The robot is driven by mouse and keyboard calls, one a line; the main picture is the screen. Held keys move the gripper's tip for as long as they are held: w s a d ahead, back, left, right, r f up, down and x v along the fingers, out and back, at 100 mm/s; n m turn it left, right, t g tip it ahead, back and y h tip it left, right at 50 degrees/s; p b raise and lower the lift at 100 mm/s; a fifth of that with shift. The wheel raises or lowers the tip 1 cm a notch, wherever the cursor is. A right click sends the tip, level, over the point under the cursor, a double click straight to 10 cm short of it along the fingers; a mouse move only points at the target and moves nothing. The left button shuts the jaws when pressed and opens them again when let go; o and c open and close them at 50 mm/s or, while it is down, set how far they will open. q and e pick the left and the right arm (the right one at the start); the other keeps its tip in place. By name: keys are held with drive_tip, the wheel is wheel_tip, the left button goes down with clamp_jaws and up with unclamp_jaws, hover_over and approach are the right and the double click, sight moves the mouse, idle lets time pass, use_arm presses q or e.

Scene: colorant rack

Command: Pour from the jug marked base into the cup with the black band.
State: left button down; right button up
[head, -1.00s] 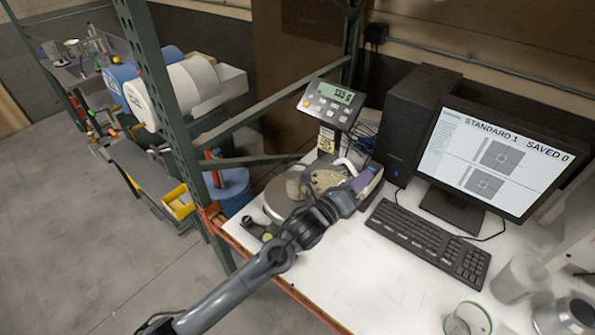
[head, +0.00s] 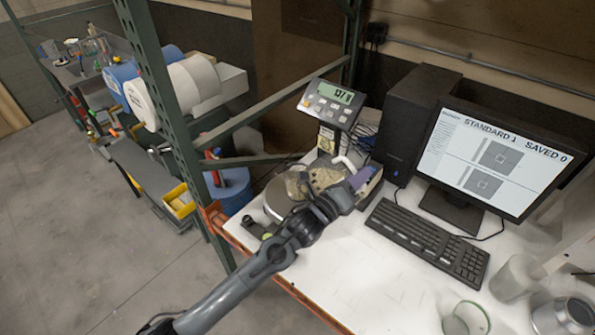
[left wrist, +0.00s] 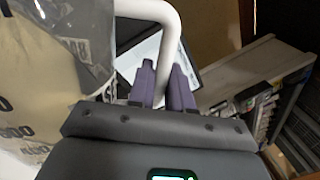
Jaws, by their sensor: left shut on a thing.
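My left gripper (head: 360,180) has purple fingers shut on the white handle (left wrist: 168,40) of a translucent jug (head: 326,177). The jug is tilted towards the left of the head view, over the scale. In the left wrist view the jug (left wrist: 35,80) shows pale yellowish content and dark printed marks, but I cannot read the word base. A clear cup (head: 297,183) stands by the jug's mouth, above the round scale plate (head: 278,207). I cannot make out a black band on it. My right gripper is not in view.
The scale display (head: 333,95) stands behind the jug. A keyboard (head: 430,240), monitor (head: 500,155) and black computer case (head: 410,125) are on the right. A green-rimmed glass (head: 466,320) stands near the front. The middle of the white table (head: 370,285) is clear.

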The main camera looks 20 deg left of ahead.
use_arm(q)
drive_tip(key=shift+w+a+r, duration=0.1)
drive_tip(key=shift+a+r, duration=0.05)
drive_tip(key=shift+r, duration=0.15)
drive_tip(key=shift+r, duration=0.1)
idle(0.4)
drive_tip(key=shift+r, duration=0.1)
idle(0.3)
drive_tip(key=shift+a+n, duration=0.15)
drive_tip(key=shift+n, duration=0.15)
